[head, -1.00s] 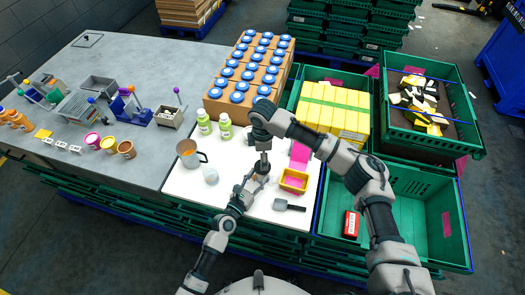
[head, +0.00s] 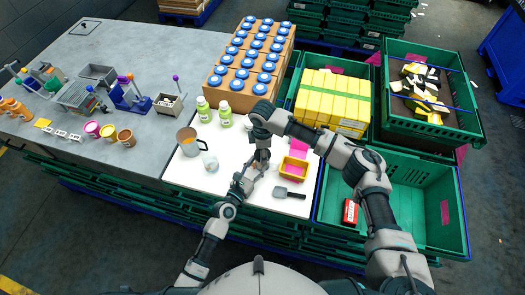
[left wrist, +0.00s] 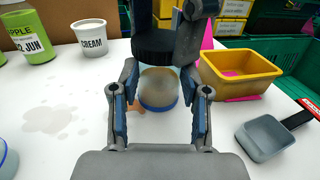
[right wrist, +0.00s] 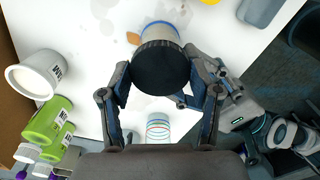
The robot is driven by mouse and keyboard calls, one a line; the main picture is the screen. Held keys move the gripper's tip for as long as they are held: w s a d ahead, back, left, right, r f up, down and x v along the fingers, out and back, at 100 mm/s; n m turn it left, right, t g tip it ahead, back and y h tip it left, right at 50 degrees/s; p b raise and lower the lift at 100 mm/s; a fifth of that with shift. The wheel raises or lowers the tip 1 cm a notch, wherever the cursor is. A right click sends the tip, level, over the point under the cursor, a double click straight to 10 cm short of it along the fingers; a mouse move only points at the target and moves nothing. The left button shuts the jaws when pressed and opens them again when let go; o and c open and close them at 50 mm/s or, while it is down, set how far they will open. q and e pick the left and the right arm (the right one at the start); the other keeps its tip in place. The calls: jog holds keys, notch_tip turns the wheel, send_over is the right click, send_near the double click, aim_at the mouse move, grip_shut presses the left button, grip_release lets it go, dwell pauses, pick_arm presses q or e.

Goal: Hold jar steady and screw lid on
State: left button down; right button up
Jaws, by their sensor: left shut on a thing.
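The jar (left wrist: 158,88) has a frosted body and a blue base band and stands on the white board. It also shows in the right wrist view (right wrist: 162,28). My left gripper (left wrist: 160,108) is shut on the jar from its sides. The black ribbed lid (left wrist: 158,46) is directly above the jar's mouth; I cannot tell if they touch. In the right wrist view the lid (right wrist: 160,68) lies between the fingers of my right gripper (right wrist: 160,78). Whether these fingers press on it is unclear. In the head view my left gripper (head: 246,182) is below my right one (head: 262,157).
A yellow tray (head: 293,168) and a grey scoop (head: 289,193) lie right of the jar. A green crate (head: 410,200) adjoins the board's right edge.

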jog(key=m, duration=0.3)
jog(key=shift+w, duration=0.1)
jog(key=o, duration=1.3)
jog(key=shift+o, duration=0.2)
notch_tip(320, 180, up, 12)
jog(key=shift+f, duration=0.1)
pick_arm(q)
jog(key=shift+c, duration=2.4)
grip_release()
